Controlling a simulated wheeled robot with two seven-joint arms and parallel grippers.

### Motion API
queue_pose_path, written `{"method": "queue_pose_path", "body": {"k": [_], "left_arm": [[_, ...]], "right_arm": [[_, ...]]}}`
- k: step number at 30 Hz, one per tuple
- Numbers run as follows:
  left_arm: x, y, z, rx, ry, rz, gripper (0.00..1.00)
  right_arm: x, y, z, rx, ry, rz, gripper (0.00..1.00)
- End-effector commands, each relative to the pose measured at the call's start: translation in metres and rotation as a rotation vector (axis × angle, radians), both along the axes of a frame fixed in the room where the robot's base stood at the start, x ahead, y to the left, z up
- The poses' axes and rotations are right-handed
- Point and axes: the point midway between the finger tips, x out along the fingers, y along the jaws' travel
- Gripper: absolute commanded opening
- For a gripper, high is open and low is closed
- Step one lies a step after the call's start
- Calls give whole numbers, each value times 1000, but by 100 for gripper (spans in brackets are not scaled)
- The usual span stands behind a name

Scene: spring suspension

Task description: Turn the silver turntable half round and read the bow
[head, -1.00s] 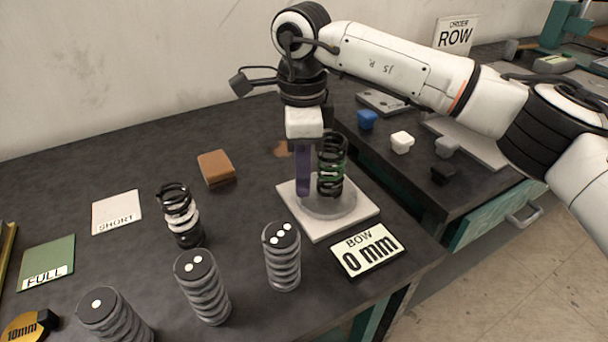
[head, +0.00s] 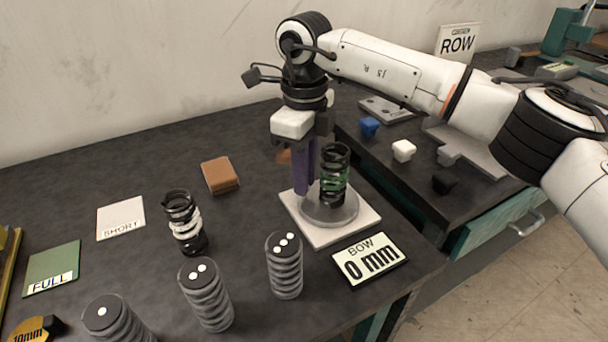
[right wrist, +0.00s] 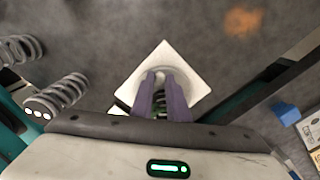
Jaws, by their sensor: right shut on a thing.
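The silver turntable (head: 345,217) is a round disc on a white square base (head: 322,236). A dark coil spring with a green mark (head: 333,180) stands upright on it. My right gripper (head: 304,188) points down at the disc's left side, its purple fingers beside the spring. It is shut on a part of the turntable; the fingers hide the exact contact. In the right wrist view the fingers (right wrist: 161,98) reach over the white base (right wrist: 190,72). The bow display (head: 369,260) in front reads 0 mm. My left gripper is not in view.
Several grey springs with white dots, one nearest (head: 284,265), stand at the front. A brown block (head: 220,175), SHORT card (head: 120,217) and FULL card (head: 52,268) lie left.

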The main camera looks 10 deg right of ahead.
Motion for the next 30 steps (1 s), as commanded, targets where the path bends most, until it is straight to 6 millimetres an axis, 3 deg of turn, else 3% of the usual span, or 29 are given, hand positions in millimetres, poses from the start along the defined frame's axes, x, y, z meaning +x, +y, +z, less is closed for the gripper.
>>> {"method": "queue_pose_path", "body": {"k": [30], "left_arm": [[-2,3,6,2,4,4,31]], "right_arm": [[19,-13,1,0,-1,-505,0]]}}
